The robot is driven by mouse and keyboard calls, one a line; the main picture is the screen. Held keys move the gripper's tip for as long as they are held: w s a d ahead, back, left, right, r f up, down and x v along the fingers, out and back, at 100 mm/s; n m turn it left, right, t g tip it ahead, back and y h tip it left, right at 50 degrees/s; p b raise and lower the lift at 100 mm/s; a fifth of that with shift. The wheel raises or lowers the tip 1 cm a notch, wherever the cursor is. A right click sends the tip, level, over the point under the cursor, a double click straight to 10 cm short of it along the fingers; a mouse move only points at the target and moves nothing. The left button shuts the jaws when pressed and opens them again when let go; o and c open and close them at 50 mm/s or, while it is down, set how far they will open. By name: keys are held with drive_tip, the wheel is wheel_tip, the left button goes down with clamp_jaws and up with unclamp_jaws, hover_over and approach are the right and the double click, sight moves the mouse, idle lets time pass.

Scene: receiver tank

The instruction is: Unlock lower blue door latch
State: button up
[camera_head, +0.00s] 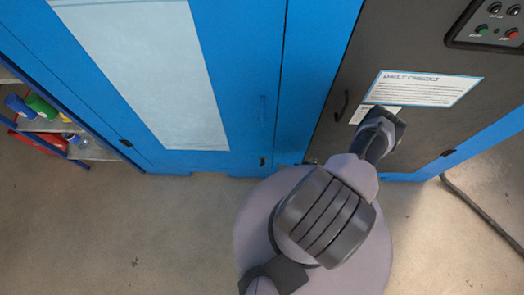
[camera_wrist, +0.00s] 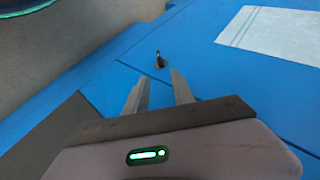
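The blue door (camera_head: 240,75) has a pale panel and stands upright at the upper left of the head view. A small dark latch (camera_head: 262,161) sits low near its right edge. The wrist view shows a small dark latch (camera_wrist: 159,61) standing out from the blue surface, just beyond the fingertips; it looks like the same one. My gripper (camera_wrist: 159,76) is open and empty, its two fingers apart and pointing toward the latch without visible contact. In the head view my wrist is in front of the dark grey door, and the fingertips are hidden.
The dark grey door (camera_head: 425,50) to the right carries a dark handle (camera_head: 341,105), a label (camera_head: 424,89) and a control panel (camera_head: 492,22). A shelf with bottles (camera_head: 40,106) stands at left. A dark cable (camera_head: 480,210) lies on the right floor. The left floor is clear.

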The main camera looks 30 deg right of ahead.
drive_tip(key=b+x, duration=0.4)
drive_tip(key=x, duration=1)
drive_tip(key=shift+f, duration=0.15)
clamp_jaws()
